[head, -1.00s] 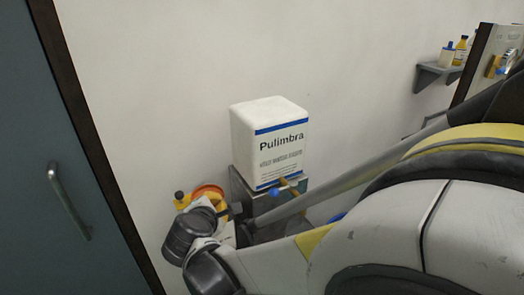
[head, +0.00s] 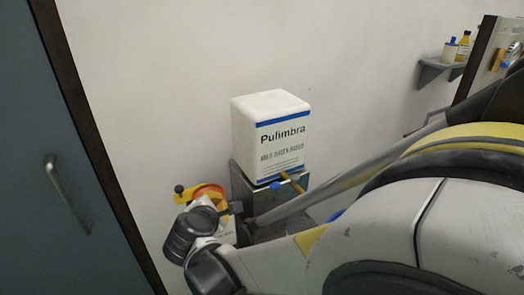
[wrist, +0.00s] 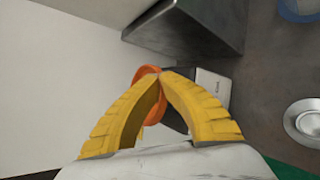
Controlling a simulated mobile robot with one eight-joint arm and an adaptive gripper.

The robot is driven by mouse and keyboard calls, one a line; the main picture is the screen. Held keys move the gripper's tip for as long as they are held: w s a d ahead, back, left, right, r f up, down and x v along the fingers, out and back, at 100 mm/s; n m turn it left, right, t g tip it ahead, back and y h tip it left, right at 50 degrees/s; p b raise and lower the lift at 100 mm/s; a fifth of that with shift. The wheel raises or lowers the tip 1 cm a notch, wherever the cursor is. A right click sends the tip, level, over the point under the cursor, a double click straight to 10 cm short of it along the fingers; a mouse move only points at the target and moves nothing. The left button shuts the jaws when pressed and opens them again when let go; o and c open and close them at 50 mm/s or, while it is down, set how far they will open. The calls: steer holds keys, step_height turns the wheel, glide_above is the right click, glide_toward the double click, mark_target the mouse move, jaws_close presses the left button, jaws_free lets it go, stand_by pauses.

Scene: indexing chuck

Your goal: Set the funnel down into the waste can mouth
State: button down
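The orange funnel (wrist: 147,76) shows in the wrist view as a ring at the tips of my gripper (wrist: 160,76). The two yellow fingers come together on its rim; the lower part is hidden behind them. In the head view the funnel (head: 209,192) shows beside my yellow gripper finger, left of the metal stand, partly covered by my wrist. Past the fingertips in the wrist view is a dark object (wrist: 176,116) with a white label (wrist: 212,88); I cannot tell if it is the waste can. No can mouth shows clearly.
A white Pulimbra jug (head: 272,138) stands on a dark metal stand (head: 238,188) against the wall. A blue-rimmed container (wrist: 300,12) and a round metal piece (wrist: 304,122) lie to the right in the wrist view. A teal door (head: 50,120) is at left.

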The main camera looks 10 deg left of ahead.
steer(key=c, duration=2.2)
jaws_free()
steer(key=shift+f, duration=0.1)
steer(key=o, duration=0.7)
steer(key=shift+c, duration=0.2)
